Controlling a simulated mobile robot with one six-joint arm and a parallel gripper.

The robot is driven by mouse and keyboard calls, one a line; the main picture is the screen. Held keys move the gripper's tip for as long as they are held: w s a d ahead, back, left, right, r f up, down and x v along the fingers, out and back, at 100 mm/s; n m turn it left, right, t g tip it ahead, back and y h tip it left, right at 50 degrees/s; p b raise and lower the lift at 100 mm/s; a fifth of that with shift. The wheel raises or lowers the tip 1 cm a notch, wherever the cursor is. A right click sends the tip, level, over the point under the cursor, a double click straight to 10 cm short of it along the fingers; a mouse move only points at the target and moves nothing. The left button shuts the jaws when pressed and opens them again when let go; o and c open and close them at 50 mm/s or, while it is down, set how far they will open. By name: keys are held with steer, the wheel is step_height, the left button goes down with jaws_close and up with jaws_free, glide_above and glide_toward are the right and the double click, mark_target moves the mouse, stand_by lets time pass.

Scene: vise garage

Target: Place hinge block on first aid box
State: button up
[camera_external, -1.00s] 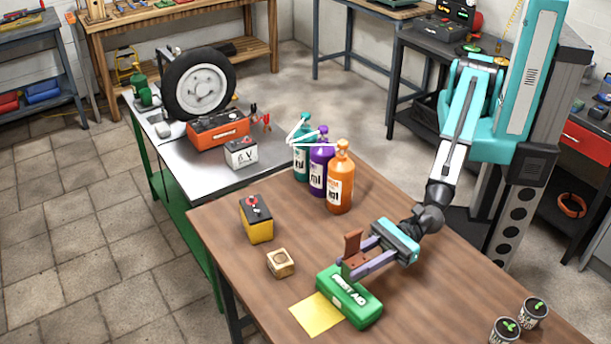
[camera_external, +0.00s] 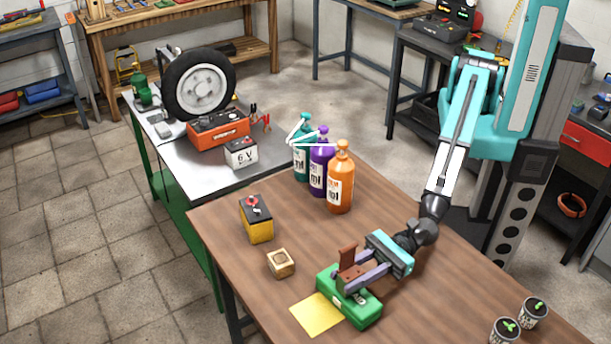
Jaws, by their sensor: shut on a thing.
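The reddish-brown hinge block (camera_external: 348,256) is between the fingers of my gripper (camera_external: 352,282), which is shut on it. The green first aid box (camera_external: 361,313) lies on the brown table, and my gripper and the block are directly over its top, low and close to it. The fingers hide much of the box's lettering and the block's lower part. I cannot tell whether the block touches the lid.
A yellow sheet (camera_external: 318,314) lies left of the box. A small wooden block (camera_external: 280,263) and a yellow-black battery (camera_external: 256,219) stand farther left. Orange (camera_external: 340,180), purple (camera_external: 318,165) and teal bottles (camera_external: 301,160) stand behind. Two potted plants (camera_external: 519,318) are at the right.

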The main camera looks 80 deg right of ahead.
steer(key=shift+f, duration=0.3)
steer(key=shift+f, duration=0.15)
steer(key=o, duration=1.2)
steer(key=shift+c, duration=0.2)
steer(key=shift+r, duration=0.2)
steer(key=shift+b+v, duration=0.3)
steer(key=shift+v, duration=0.75)
steer(key=shift+b+v, duration=1.15)
steer(key=shift+v, duration=3.85)
steer(key=shift+w+r, duration=0.1)
